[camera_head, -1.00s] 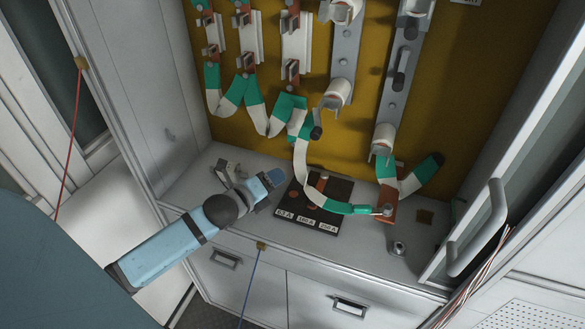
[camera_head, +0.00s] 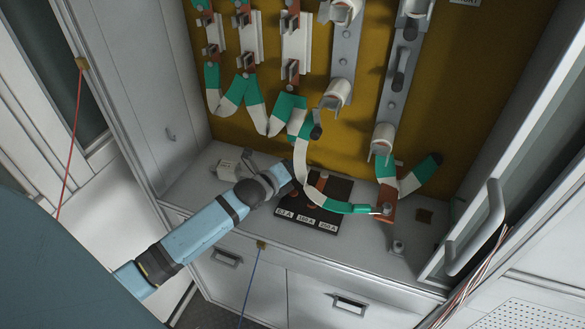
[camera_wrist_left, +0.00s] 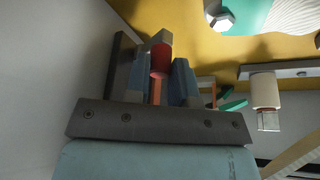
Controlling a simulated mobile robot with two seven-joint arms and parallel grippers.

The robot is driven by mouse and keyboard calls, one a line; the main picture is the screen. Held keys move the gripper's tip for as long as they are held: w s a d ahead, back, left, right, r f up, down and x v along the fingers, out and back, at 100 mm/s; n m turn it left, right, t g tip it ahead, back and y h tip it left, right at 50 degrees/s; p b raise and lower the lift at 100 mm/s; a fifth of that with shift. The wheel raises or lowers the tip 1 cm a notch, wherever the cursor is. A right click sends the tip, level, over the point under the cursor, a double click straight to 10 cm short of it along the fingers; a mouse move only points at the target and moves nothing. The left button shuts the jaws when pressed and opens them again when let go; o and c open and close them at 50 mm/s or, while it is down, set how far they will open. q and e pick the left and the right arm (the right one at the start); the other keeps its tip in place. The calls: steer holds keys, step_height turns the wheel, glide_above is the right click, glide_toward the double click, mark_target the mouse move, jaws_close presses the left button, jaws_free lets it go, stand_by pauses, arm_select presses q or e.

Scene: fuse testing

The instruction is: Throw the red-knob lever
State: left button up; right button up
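The red knob (camera_wrist_left: 160,58) shows in the left wrist view as a short red cylinder above a narrow copper-coloured strip. My left gripper (camera_wrist_left: 164,72) has one blue finger on each side of it. The gap between the fingers looks narrow, and I cannot tell whether they press on the knob. In the head view, my left gripper (camera_head: 286,177) is above the left edge of the dark fuse board (camera_head: 334,221) on the cabinet shelf. The knob and its lever cannot be made out there; the gripper covers that area. My right gripper is not in view.
A green and white strap (camera_head: 301,160) arches over the board to a copper block (camera_head: 384,205). Fuse holders (camera_head: 336,95) stand on the yellow back panel. The cabinet door handle (camera_head: 485,228) is at the right. A small white block (camera_head: 229,166) lies left of the gripper.

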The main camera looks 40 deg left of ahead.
arm_select(q)
jaws_close()
steer(key=shift+d+r+m+p, duration=0.1)
steer(key=shift+r+m+p, duration=0.2)
steer(key=shift+p, duration=0.35)
steer(key=m+p, duration=0.1)
steer(key=g+y+p, duration=0.1)
steer(key=p, duration=0.1)
steer(key=shift+w+d+r+m, duration=0.15)
steer(key=shift+d+r+m, duration=0.15)
steer(key=shift+d+m, duration=0.1)
steer(key=shift+w+d+m+y+p, duration=0.1)
steer(key=shift+d+m+y+p, duration=0.4)
steer(key=shift+p, duration=0.65)
steer(key=shift+f+m+g+p, duration=0.15)
steer(key=shift+m+g+p, duration=0.15)
steer(key=shift+m+p, duration=0.15)
steer(key=o, duration=0.7)
jaws_free()
steer(key=shift+o, duration=0.2)
steer(key=shift+f, duration=0.1)
